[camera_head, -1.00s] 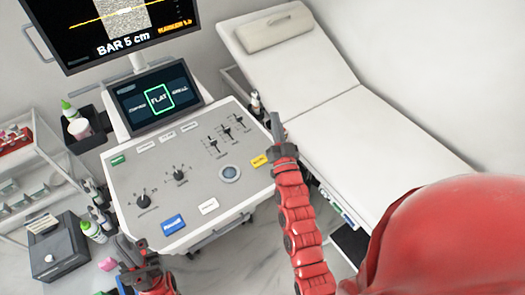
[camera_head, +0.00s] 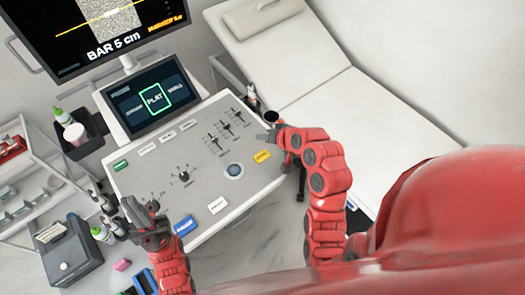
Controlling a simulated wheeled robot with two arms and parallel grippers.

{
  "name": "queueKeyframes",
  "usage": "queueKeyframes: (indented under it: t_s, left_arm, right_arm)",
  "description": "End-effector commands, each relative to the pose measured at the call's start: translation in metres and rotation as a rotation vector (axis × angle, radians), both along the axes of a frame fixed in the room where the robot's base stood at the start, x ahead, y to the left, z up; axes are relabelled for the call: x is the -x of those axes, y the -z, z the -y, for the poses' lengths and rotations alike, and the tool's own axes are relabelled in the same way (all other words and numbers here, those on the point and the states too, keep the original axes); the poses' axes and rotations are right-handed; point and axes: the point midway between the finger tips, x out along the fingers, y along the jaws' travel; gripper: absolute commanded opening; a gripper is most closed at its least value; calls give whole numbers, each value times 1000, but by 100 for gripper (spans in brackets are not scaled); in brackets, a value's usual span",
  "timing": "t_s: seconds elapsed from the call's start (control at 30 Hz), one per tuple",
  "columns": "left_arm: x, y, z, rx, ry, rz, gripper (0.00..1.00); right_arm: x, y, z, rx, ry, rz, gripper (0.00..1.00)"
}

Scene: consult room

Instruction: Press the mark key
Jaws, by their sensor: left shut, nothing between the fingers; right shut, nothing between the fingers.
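The console panel (camera_head: 150,186) carries several keys. A yellow key (camera_head: 262,156) sits near its right edge; its lettering is too small to read surely. A blue key (camera_head: 184,225) and a white key (camera_head: 217,205) lie along the front edge, and a green key (camera_head: 121,165) is at the far left. My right gripper (camera_head: 267,135) is shut and empty over the panel's right edge, a little above the yellow key in the picture. Its exact height over the panel cannot be told. My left gripper (camera_head: 136,208) is shut and empty by the panel's front left corner.
Knobs (camera_head: 183,176), sliders (camera_head: 226,127) and a round trackball (camera_head: 234,170) stand on the panel. A small screen (camera_head: 150,99) reads FLAT, with a monitor (camera_head: 95,30) above. A white couch (camera_head: 310,70) is at the right; a shelf cart (camera_head: 30,190) is at the left.

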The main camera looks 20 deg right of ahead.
Motion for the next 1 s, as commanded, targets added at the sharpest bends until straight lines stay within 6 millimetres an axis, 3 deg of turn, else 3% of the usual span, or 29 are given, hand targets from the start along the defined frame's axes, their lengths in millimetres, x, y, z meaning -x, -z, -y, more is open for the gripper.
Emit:
queueKeyframes:
  t_s: [0.57, 1.0]
  left_arm:
    - [0, 4, 0, 0, 0, 0, 0]
    - [0, 28, 0, 0, 0, 0, 0]
  right_arm:
    - [1, 9, -1, 0, -4, -7, 0]
    - [1, 64, 0, 1, -3, -4, 0]
